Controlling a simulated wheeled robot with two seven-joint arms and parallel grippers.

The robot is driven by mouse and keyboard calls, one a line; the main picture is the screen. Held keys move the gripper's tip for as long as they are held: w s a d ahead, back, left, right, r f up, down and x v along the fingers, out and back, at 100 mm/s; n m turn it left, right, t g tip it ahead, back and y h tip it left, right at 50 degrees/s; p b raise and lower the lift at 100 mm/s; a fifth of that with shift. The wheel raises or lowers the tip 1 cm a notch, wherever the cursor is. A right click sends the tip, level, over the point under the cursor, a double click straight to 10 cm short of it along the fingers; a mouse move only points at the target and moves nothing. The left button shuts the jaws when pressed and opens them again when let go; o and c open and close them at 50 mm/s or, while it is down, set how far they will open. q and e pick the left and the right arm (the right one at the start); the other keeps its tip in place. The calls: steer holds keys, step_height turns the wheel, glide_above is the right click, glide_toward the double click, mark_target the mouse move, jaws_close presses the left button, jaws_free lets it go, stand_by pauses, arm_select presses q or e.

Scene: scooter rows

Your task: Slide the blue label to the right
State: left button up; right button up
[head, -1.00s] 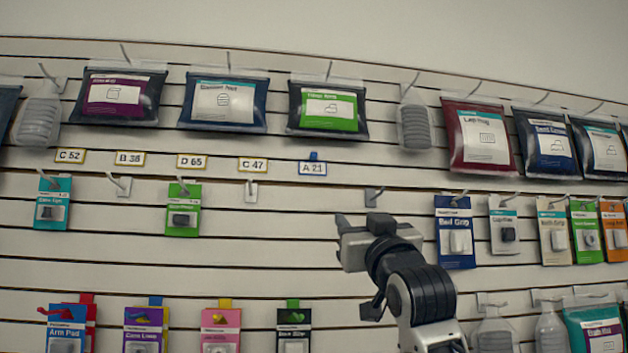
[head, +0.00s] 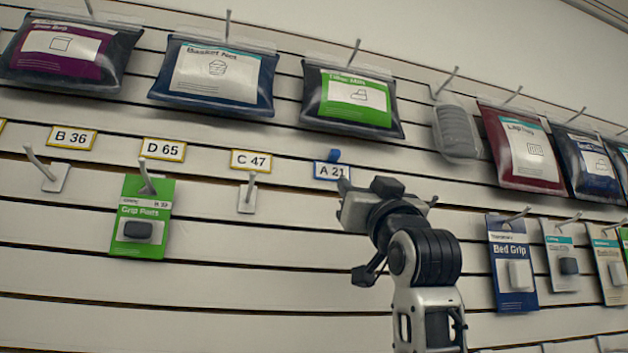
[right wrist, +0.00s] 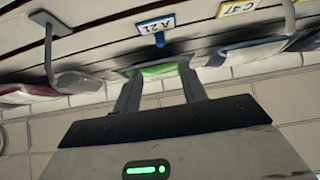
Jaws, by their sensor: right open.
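The blue label is a white A 21 tag with a blue border (head: 331,171) and a blue tab (head: 334,155) on top. It sits on a slat rail at the right end of a row of yellow-bordered tags. My right gripper (head: 386,192) is just right of and below the label in the head view, one finger overlapping its lower right edge. My left gripper is out of view.
Yellow-bordered tags C 47 (head: 251,160) and D 65 (head: 164,150) stand left of the label. An empty hook (head: 248,195) is below C 47. Bagged goods hang above, including a green-labelled pouch (head: 352,98). A Bed Grip pack (head: 512,263) hangs to the right.

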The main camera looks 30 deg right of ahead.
steer(key=p, duration=0.3)
glide_toward(337, 156)
steer(key=shift+y, duration=0.3)
steer(key=p+x, duration=0.4)
steer(key=x, duration=0.3)
steer(key=shift+w+r+p, duration=0.15)
steer(key=shift+r+p, duration=0.15)
steer(key=shift+p, duration=0.05)
steer(key=shift+w+d+r, duration=0.1)
steer(key=shift+w+r, duration=0.15)
steer(key=shift+w, duration=0.05)
steer(key=shift+w+d+r+p, duration=0.1)
steer(key=shift+w+r+p, duration=0.1)
steer(key=shift+w+p, duration=0.15)
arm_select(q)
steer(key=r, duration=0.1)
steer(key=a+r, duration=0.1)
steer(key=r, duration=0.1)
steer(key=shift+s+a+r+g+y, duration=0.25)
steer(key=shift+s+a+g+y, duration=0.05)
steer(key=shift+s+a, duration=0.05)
